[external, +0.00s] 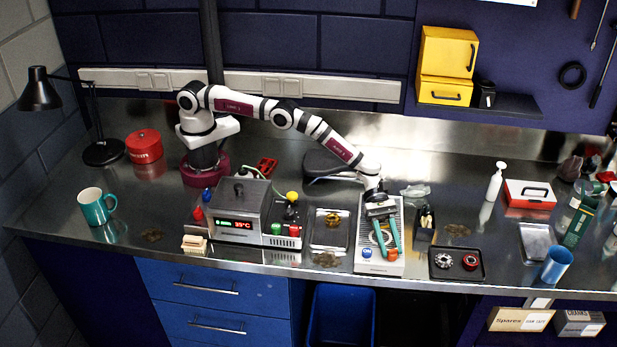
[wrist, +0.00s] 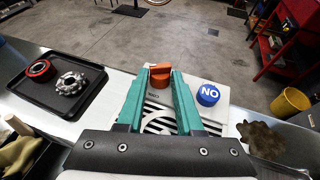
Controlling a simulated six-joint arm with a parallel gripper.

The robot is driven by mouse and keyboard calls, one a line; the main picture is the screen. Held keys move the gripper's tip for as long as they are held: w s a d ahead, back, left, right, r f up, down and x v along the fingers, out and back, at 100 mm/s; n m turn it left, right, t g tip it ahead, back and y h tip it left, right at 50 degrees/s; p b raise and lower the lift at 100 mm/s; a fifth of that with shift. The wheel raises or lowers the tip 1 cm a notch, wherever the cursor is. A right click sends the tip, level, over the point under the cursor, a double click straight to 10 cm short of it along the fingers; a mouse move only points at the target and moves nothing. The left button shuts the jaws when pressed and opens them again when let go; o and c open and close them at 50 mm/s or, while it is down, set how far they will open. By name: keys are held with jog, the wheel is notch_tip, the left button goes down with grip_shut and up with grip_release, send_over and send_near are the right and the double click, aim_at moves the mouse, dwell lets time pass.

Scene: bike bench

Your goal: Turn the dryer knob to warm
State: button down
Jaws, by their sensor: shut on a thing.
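The dryer (external: 364,225) is a pale box with a slotted top, standing near the bench's front edge under my gripper (external: 385,248). Its orange knob (external: 393,254) sits at the front right, beside a blue button (external: 367,253). In the wrist view, the knob (wrist: 160,74) shows between the tips of my teal fingers (wrist: 160,88), which are shut on it. The blue button (wrist: 208,94) there is lettered and stands apart from the fingers. Small marking near the knob is too small to read, so I cannot tell its setting.
A black tray (external: 457,276) with a red ring and a silver part lies right of the dryer. A dark holder (external: 424,237) stands close by its right side. A small metal tray (external: 329,243) and a box with a lit display (external: 235,223) stand to its left.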

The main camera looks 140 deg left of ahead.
jog(key=shift+w+d+m+h, duration=0.1)
jog(key=shift+d+m+h, duration=0.05)
jog(key=shift+m+h, duration=0.2)
dwell(0.3)
jog(key=c, duration=0.6)
grip_release()
jog(key=v, duration=1.6)
jog(key=shift+w+r, duration=0.1)
jog(key=shift+r, duration=0.05)
